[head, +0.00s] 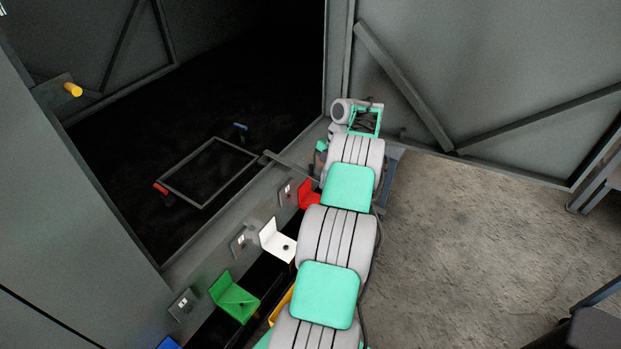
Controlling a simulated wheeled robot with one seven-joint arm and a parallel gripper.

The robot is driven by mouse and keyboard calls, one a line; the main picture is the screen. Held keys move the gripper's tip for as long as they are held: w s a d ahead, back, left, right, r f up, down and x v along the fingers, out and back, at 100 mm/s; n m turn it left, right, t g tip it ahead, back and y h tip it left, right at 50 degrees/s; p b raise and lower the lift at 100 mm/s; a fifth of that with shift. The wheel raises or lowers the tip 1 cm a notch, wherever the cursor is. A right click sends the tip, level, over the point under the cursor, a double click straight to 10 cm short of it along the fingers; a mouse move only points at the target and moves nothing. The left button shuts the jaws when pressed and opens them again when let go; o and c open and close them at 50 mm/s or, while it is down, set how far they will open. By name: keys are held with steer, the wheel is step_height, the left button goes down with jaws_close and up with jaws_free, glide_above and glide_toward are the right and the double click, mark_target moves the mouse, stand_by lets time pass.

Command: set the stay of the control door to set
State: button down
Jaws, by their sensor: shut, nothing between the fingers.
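A grey door panel (500,70) with a diagonal brace stands open at the upper right; no label shows whether it is the control door. A thin grey bar (288,166) lies across the enclosure's sill, near the foot of that panel, and may be the stay. Its right end goes behind my arm. My gripper (319,158) is shut and empty, mostly hidden beside my wrist, close to the bar's right end. I cannot tell whether they touch.
A yellow knob (73,90) is on the left panel. Inside the dark enclosure lies a rectangular frame (205,172) with a red and a blue grip. Red (308,194), white (276,240) and green (233,297) brackets line the sill.

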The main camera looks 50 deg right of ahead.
steer(key=shift+d+r+p, duration=0.5)
steer(key=shift+r+p, duration=0.15)
steer(key=shift+p, duration=0.35)
steer(key=shift+d+p, duration=0.3)
steer(key=shift+p, duration=0.5)
steer(key=shift+s+d+f+p, duration=0.3)
steer(key=shift+d+p, duration=0.1)
steer(key=shift+p, duration=0.65)
steer(key=shift+d+f+p, duration=0.2)
steer(key=shift+f+p, duration=0.1)
steer(key=shift+p, duration=0.15)
